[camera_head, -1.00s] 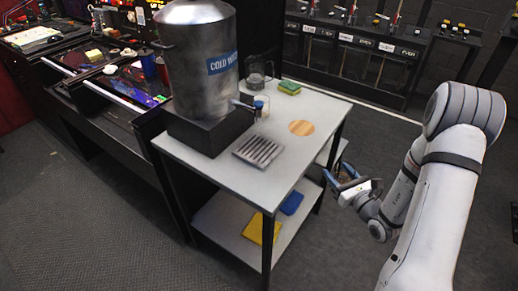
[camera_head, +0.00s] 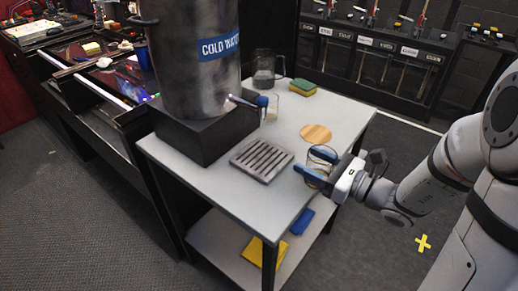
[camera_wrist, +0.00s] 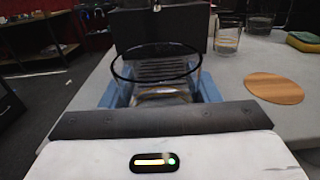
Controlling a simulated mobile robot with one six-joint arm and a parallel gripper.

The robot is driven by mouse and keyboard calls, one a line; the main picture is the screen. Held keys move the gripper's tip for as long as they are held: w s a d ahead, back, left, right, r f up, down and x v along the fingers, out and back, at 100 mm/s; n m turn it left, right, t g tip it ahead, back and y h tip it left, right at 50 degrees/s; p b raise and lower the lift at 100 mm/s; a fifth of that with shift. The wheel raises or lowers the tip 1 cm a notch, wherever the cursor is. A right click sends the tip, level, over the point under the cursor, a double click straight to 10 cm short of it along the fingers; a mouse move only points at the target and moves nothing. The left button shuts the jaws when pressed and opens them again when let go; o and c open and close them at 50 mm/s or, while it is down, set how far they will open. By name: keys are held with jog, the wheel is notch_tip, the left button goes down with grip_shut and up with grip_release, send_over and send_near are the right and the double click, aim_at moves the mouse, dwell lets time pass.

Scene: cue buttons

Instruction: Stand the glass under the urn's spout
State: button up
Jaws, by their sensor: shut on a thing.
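My gripper (camera_head: 314,168) is shut on a clear glass (camera_head: 323,155), held upright near the table's right edge, right of the slotted drip tray (camera_head: 262,159). In the wrist view the glass (camera_wrist: 157,60) sits between the blue fingers, its open rim up; the tray's slats (camera_wrist: 160,70) show beyond it. The metal urn (camera_head: 193,85), labelled "COLD WAT…", stands on a black block (camera_head: 205,137). Its spout (camera_head: 243,101) points out over the table toward the tray, apart from the held glass. In the wrist view the spout (camera_wrist: 156,7) is at the top middle.
A second glass (camera_head: 271,109) stands behind the spout, with a clear jug (camera_head: 264,69) farther back. A green and yellow sponge (camera_head: 303,87) and a round wooden coaster (camera_head: 315,133) lie on the table (camera_head: 220,185). Blue and yellow cloths lie on the lower shelf.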

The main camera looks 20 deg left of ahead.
jog(key=x, duration=1.6)
jog(key=shift+a, duration=0.25)
jog(key=shift+w+f, duration=0.1)
jog(key=shift+f, duration=0.65)
jog(key=shift+f+b, duration=0.2)
jog(key=shift+b, duration=0.2)
jog(key=o, duration=1.1)
jog(key=shift+r, duration=0.1)
jog(key=shift+r, duration=0.15)
jog(key=v, duration=1.2)
